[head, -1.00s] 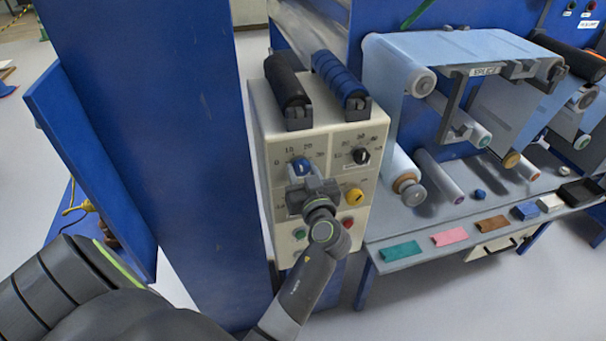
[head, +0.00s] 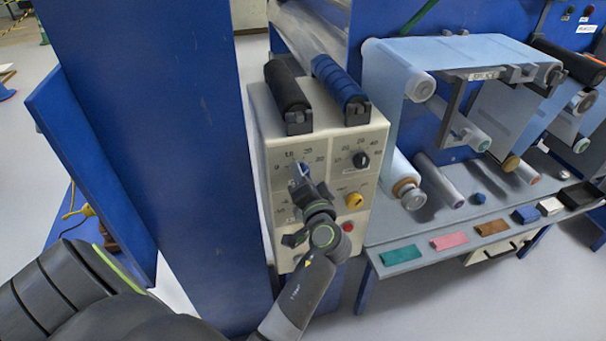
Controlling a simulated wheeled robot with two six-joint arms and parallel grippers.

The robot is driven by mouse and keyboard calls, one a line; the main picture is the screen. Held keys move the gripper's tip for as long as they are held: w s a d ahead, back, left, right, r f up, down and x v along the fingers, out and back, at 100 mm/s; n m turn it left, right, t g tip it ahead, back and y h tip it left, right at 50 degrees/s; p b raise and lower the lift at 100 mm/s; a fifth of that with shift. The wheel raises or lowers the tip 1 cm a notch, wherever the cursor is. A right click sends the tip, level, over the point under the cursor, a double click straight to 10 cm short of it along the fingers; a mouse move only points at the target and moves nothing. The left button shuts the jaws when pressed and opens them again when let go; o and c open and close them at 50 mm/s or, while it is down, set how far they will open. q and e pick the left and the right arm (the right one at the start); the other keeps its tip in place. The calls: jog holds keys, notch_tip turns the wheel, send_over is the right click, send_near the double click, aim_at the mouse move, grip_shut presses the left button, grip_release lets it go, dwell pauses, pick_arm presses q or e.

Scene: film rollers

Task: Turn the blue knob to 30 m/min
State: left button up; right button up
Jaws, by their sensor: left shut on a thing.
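The blue knob (head: 298,169) is on the cream control box (head: 258,150), on the left dial. Figures 0, 10, 20 and 30 run around it from left to right. My left gripper (head: 302,176) is at the knob from below and in front, shut on it. Its jaws lie tilted across the panel and hide most of the knob. The knob's pointer is too small and covered to read. My right gripper is not in view.
A black knob (head: 361,160) with its own scale sits to the right. A yellow knob (head: 354,200) and a red button (head: 347,226) are below it. Black (head: 286,88) and blue (head: 339,80) rollers lie on top. A blue column (head: 160,130) stands close on the left.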

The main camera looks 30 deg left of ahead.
pick_arm(q)
jog(key=shift+r+m+p, duration=0.1)
jog(key=shift+m+p, duration=1.05)
jog(key=shift+m, duration=2.25)
jog(key=o, duration=1)
